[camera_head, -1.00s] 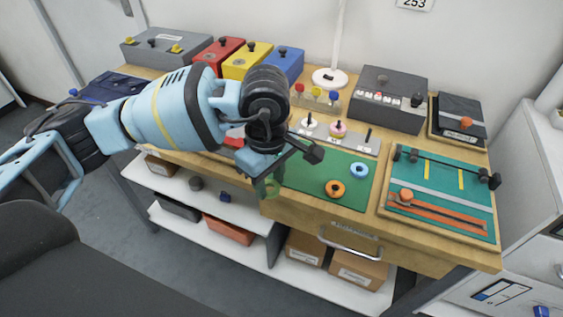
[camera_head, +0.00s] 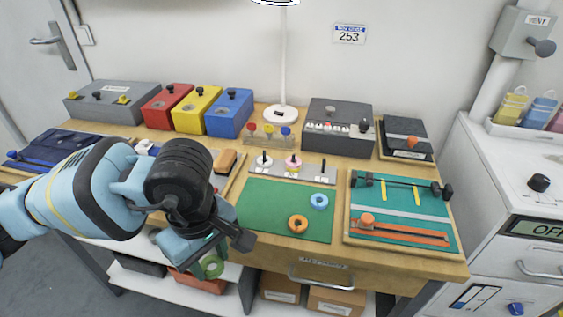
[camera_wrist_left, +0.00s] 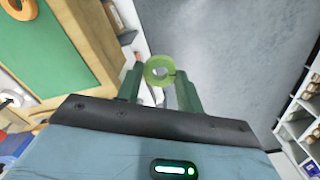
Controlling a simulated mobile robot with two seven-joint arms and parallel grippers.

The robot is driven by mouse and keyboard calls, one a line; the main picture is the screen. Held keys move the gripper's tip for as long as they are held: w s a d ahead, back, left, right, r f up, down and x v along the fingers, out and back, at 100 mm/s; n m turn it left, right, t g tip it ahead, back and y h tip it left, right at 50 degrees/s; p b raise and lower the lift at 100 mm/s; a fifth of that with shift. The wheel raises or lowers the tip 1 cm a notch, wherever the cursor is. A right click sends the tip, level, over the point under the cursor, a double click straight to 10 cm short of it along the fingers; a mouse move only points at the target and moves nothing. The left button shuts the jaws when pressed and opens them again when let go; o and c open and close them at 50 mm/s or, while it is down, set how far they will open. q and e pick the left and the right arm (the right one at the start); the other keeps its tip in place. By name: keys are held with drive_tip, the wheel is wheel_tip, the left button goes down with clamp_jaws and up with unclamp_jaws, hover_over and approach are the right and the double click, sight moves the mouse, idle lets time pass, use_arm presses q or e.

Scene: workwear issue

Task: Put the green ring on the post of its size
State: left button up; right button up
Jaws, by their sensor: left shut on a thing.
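The green ring (camera_head: 219,271) hangs in my left gripper (camera_head: 222,254), out in front of the table's front edge and below the tabletop in the head view. In the left wrist view the green ring (camera_wrist_left: 150,74) sits between the fingertips of the left gripper (camera_wrist_left: 160,86), shut on it. A grey post board (camera_head: 308,172) stands behind the green mat. Its left post (camera_head: 264,158) carries a white ring and its middle post carries a pink ring (camera_head: 292,163). Its right post (camera_head: 324,168) is bare. My right gripper is not in view.
A blue ring (camera_head: 319,201) and an orange ring (camera_head: 298,224) lie on the green mat (camera_head: 262,212). A teal board (camera_head: 400,208) with orange strips lies to the right. Red, yellow and blue boxes (camera_head: 228,115) stand at the back. A shelf with boxes is below the table.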

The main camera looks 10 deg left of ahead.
use_arm(q)
drive_tip(key=a+m, duration=0.1)
drive_tip(key=m, duration=0.3)
drive_tip(key=a+f+m, duration=0.1)
drive_tip(key=m, duration=0.3)
drive_tip(key=s+a+f+m, duration=0.1)
drive_tip(key=m, duration=0.3)
drive_tip(key=shift+a, duration=0.4)
drive_tip(key=shift+w, duration=0.1)
